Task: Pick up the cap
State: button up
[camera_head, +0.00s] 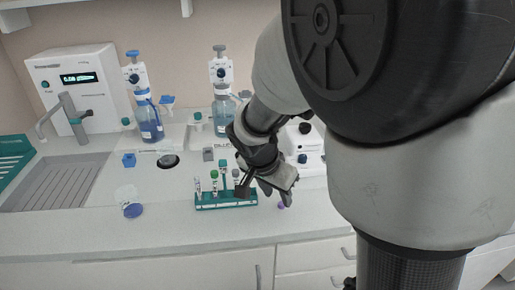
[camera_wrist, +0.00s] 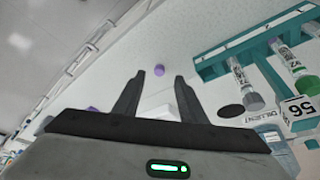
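A small purple cap (camera_head: 281,206) lies on the white counter just right of the green tube rack. In the head view my gripper (camera_head: 267,190) hangs low over the counter, beside the right end of the rack and close to the cap. The exact gap between fingers and cap is hard to tell.
The green rack (camera_head: 225,206) holds several tubes and also shows in the wrist view (camera_wrist: 272,70). A white device (camera_head: 303,150) stands behind my gripper. Blue bottles (camera_head: 149,122) and a sink (camera_head: 60,180) are farther left. The counter's front strip is clear.

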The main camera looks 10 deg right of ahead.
aim_at(280, 205)
jog(key=x, duration=0.4)
jog(key=shift+w+d+f+b, duration=0.1)
jog(key=shift+d+f+b, duration=0.1)
jog(key=shift+b, duration=0.2)
jog(key=shift+c, duration=0.3)
jog(key=c, duration=0.8)
